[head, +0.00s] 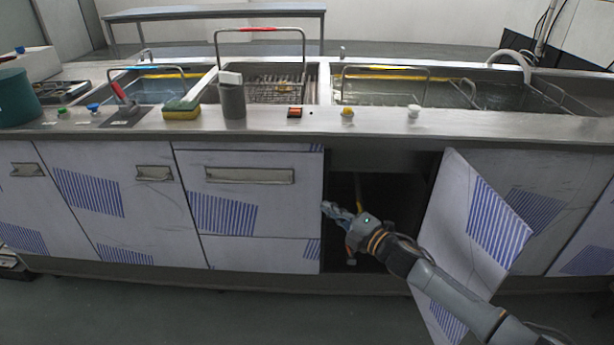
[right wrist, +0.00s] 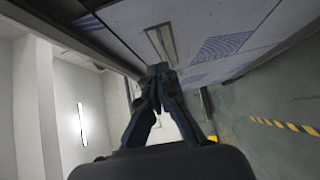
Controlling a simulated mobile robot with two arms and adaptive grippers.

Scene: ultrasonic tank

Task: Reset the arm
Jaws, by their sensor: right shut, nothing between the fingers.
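My right arm (head: 440,285) reaches in from the lower right in the head view. My right gripper (head: 328,208) is in front of the open cabinet bay (head: 385,190), near its left edge and beside the closed drawer front (head: 260,205). The gripper is shut and empty. In the right wrist view its fingertips (right wrist: 158,70) are together, pointing toward a striped cabinet front with a metal handle (right wrist: 160,42). My left gripper is not in view.
An open cabinet door (head: 475,230) swings out close to my right arm. The steel counter (head: 380,122) above holds water tanks, a grey cup (head: 232,100), a yellow-green sponge (head: 181,110) and several buttons. The floor (head: 200,310) at the lower left is clear.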

